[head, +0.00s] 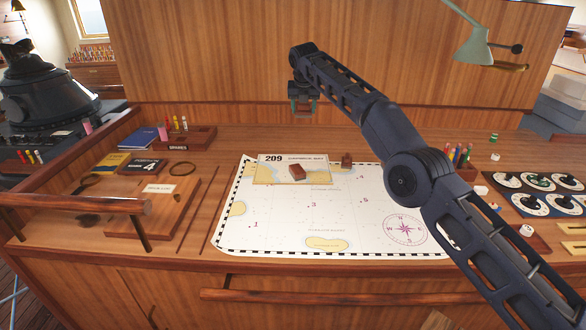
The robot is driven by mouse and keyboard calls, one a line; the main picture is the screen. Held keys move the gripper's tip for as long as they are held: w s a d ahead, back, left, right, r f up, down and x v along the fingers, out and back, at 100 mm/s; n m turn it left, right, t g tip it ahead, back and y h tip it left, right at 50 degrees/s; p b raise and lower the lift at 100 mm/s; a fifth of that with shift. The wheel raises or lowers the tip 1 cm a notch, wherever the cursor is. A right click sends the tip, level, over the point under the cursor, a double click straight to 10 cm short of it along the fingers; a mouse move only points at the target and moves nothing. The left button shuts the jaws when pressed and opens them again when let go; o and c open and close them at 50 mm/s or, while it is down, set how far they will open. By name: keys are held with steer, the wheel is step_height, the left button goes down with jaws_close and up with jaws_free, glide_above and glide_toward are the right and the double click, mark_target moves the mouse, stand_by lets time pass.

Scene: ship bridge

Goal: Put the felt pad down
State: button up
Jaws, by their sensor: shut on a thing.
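My gripper (303,111) hangs pointing down at the end of my arm, above the back of the desk and in front of the wood panel. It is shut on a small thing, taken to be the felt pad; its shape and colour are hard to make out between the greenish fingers. The held thing is clear of the desk. Below it lies a white sea chart (285,215) with a card marked 209 (318,179) along its back edge.
A reddish-brown block (297,173) sits on the card, and a smaller brown block (347,160) stands just right of it. A wooden board (150,215), books and a rail are at left. Pens (460,154) and dials (537,193) are at right. The chart's middle is clear.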

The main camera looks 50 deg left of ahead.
mark_target(302, 160)
steer(key=shift+a+f, duration=0.1)
steer(key=shift+f, duration=0.4)
step_height(302, 160, down, 19)
stand_by(0.5)
steer(key=shift+f, duration=0.1)
steer(key=o, duration=1)
steer(key=v, duration=1.2)
steer(key=shift+w, duration=0.1)
